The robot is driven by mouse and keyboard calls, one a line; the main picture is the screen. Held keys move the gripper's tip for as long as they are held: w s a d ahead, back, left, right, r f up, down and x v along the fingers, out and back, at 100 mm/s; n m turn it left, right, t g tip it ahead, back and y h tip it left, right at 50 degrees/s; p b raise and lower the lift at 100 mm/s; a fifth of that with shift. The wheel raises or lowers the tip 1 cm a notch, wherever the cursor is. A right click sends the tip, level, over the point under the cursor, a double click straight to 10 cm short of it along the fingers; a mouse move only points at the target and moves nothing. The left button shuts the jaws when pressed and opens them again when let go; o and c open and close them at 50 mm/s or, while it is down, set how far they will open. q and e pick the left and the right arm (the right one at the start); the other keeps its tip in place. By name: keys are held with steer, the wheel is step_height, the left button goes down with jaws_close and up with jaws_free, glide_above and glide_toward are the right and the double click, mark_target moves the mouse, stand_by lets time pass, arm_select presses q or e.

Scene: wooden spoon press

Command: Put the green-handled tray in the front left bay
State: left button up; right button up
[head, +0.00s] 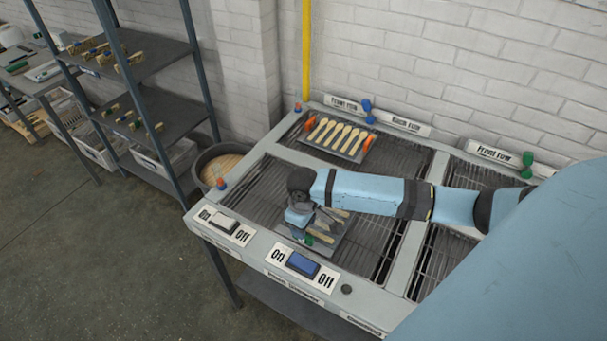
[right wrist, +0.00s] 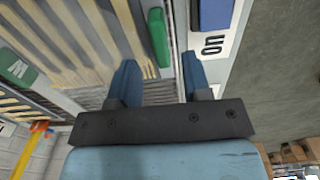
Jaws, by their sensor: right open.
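The green-handled tray (head: 341,241), grey with wooden spoons in it, lies on the slatted bed in the near left bay. In the head view my arm and right gripper (head: 301,229) partly cover it. In the right wrist view one green handle (right wrist: 158,38) shows beyond and between my open right gripper's (right wrist: 159,76) blue fingers, apart from both. The other green handle (right wrist: 18,68) shows at the left. The right gripper is empty. My left gripper is not in view.
A tray with orange handles (head: 338,150) and spoons lies in the far left bay. A white switch (head: 222,221) and a blue switch (head: 302,264) sit on the front edge. A round bin (head: 213,165) and a shelf rack (head: 150,125) stand left of the press.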

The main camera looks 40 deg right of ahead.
step_height(320, 180, up, 7)
steer(key=s+a+f+t+y, duration=0.45)
steer(key=a+f, duration=0.35)
steer(key=a, duration=0.3)
steer(key=s+a+f+m+t+h, duration=0.1)
steer(key=s+f+t, duration=0.1)
steer(key=s+t, duration=0.4)
steer(key=s, duration=0.4)
steer(key=shift+s+f+m, duration=0.2)
steer(key=shift+f+m, duration=0.1)
steer(key=shift+f, duration=0.1)
steer(key=shift+t, duration=0.25)
